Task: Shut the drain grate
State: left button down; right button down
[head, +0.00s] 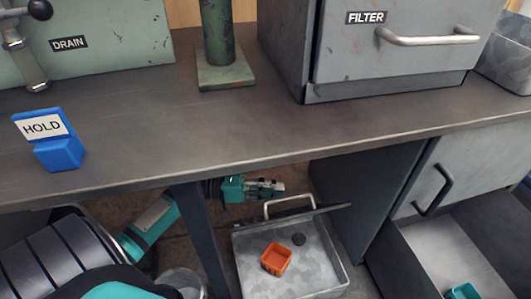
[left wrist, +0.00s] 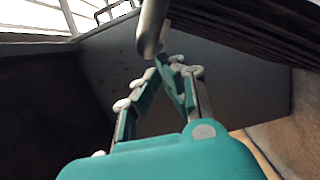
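The drain grate (head: 328,210) is a dark slab seen nearly edge-on, raised at the back of a grey open basin (head: 333,262) under the bench. Its light metal handle (head: 290,201) stands on the far side. In the left wrist view the grate's dark slats (left wrist: 245,32) fill the top right, and a pale bar, apparently the handle (left wrist: 151,30), hangs by the fingertips. My left gripper (head: 274,187) is just behind the handle; its fingers (left wrist: 168,65) come together at the tips with nothing visible between them. Contact with the handle is unclear. My right gripper is not in view.
An open grey drawer (head: 440,262) is at the right.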

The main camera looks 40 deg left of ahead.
pick_arm(q)
jog(key=s+d+f+m+y, duration=0.1)
jog(key=s+d+f+m, duration=0.3)
jog(key=s+d+f, duration=0.1)
jog(key=shift+s+d+b, duration=0.3)
jog(key=shift+d+b, duration=0.1)
jog(key=shift+d, duration=0.45)
